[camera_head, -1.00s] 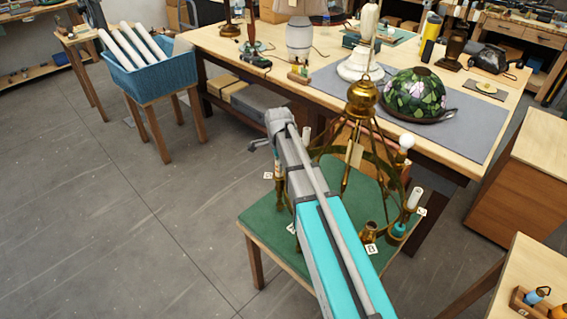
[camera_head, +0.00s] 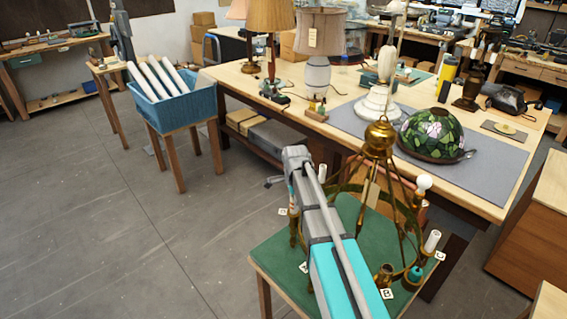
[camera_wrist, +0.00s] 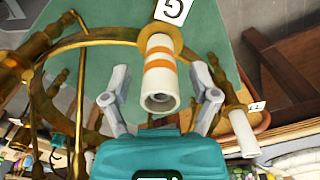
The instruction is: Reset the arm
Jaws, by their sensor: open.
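The brass chandelier (camera_head: 379,137) stands on a green-topped table (camera_head: 272,258), its ring and several arms around a central stem. One arm carries a white bulb (camera_head: 424,183); others carry white sleeves, one of them at the right (camera_head: 432,241). In the wrist view, my gripper (camera_wrist: 160,78) is open, with its grey fingers spread on either side of a white sleeve with orange bands (camera_wrist: 159,86). I cannot tell whether they touch it.
A workbench (camera_head: 513,165) behind holds lamps and a stained-glass shade (camera_head: 431,134). A blue bin (camera_head: 167,97) of white tubes stands on a stool at the left. A wooden cabinet (camera_head: 530,235) is at the right. The grey floor (camera_head: 110,230) at left is open.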

